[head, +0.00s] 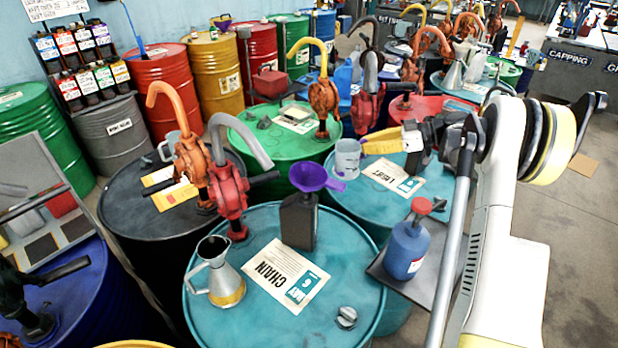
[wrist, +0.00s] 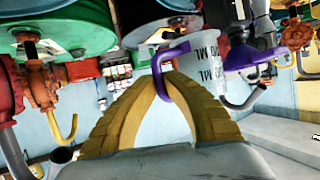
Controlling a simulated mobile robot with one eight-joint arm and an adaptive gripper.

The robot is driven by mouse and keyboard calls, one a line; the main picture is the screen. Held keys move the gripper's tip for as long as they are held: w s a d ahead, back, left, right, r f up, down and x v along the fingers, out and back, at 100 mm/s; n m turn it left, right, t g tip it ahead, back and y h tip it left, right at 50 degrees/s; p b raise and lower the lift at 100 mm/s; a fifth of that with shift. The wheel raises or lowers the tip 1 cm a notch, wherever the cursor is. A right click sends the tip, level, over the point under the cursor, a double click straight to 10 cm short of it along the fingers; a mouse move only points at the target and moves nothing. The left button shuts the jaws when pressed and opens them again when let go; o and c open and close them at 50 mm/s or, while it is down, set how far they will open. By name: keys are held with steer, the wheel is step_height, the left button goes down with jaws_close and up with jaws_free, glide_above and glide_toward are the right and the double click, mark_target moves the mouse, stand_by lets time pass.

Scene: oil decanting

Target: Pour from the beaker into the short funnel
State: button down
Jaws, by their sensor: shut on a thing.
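The beaker (head: 347,155) is pale grey-white and looks upright, held in the air above the teal drums. In the wrist view the beaker (wrist: 193,62) shows dark ML lettering and a purple handle. My gripper (head: 368,147), with yellow fingers, reaches in from the right and is shut on that handle. A purple funnel (head: 314,177) sits in the top of a dark can (head: 298,222) on the front teal drum. The beaker is just right of and behind the funnel, apart from it. The funnel also shows in the wrist view (wrist: 240,52), beside the beaker. The beaker's contents are hidden.
The front teal drum (head: 215,312) also bears a metal jug (head: 217,272), a CHAIN sheet (head: 284,275) and a red pump (head: 228,190). A blue bottle (head: 407,245) stands on the right. Orange pumps (head: 322,95) rise behind.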

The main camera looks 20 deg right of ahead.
mark_target(349, 145)
steer(key=shift+w, duration=0.15)
steer(key=p, duration=0.1)
steer(key=a+r+p, duration=0.1)
steer(key=r+h+p, duration=0.1)
steer(key=shift+s+a+r+n, duration=0.15)
steer(key=shift+s+r+n, duration=0.1)
steer(key=shift+s+n, duration=0.15)
steer(key=s+a+r+n+h+p, duration=0.1)
steer(key=a+r+p, duration=0.1)
steer(key=p, duration=0.1)
steer(key=a+r+n+h+p, duration=0.1)
steer(key=r+h+p, duration=0.1)
steer(key=r+p, duration=0.1)
steer(key=s+a+r+n+t+h+p, duration=0.1)
steer(key=a+r+p, duration=0.1)
steer(key=p, duration=0.3)
steer(key=shift+s+a+r+h, duration=0.3)
steer(key=shift+a+r, duration=0.05)
steer(key=shift+r, duration=0.2)
steer(key=shift+s+a+r+n+t+h+p, duration=0.25)
steer(key=shift+a+r+n+h+p, duration=0.2)
steer(key=shift+p, duration=0.3)
steer(key=shift+a+f, duration=0.1)
steer(key=shift+s+a+n+t+h+p, duration=0.15)
steer(key=shift+a+n+t+h+p, duration=0.2)
steer(key=shift+h+p, duration=0.15)
steer(key=shift+s+a+r+h+p, duration=0.15)
steer(key=shift+a+r+h+p, duration=0.1)
steer(key=shift+r+p, duration=0.05)
